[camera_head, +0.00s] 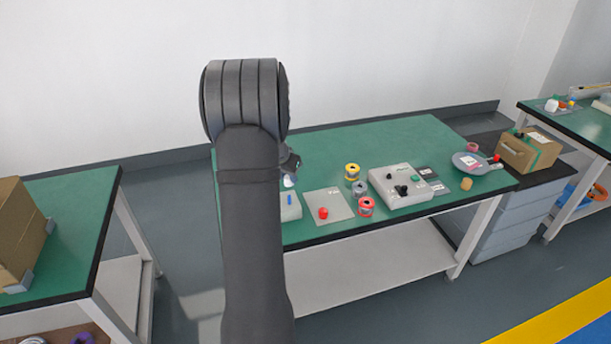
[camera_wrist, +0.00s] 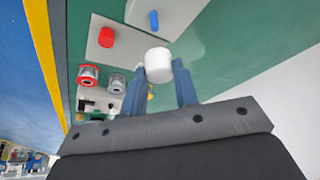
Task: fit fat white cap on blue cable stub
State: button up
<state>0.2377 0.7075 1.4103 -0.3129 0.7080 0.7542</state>
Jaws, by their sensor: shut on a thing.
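The fat white cap (camera_wrist: 158,62) is held at the tips of my gripper (camera_wrist: 160,72), which is shut on it, in the wrist view. The cap also shows small in the head view (camera_head: 288,181), beside my arm. The blue cable stub (camera_wrist: 153,20) stands on a pale block (camera_wrist: 174,14). In the head view the stub (camera_head: 290,199) and the block (camera_head: 293,212) are just below the cap, partly beside my arm. The cap is apart from the stub. Most of my gripper is hidden behind my arm in the head view.
A red cap (camera_head: 323,213) sits on a grey plate (camera_head: 340,205) right of the block. Several coloured spools (camera_head: 366,206) and a pale box with black and green knobs (camera_head: 402,190) stand further right. The back of the green table (camera_head: 380,140) is clear.

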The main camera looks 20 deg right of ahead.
jog(key=shift+f, duration=3.55)
jog(key=shift+f, duration=0.1)
jog(key=o, duration=1.3)
jog(key=shift+o, duration=0.2)
jog(key=shift+r, duration=3.55)
jog(key=shift+f, duration=0.1)
jog(key=shift+f, duration=3.2)
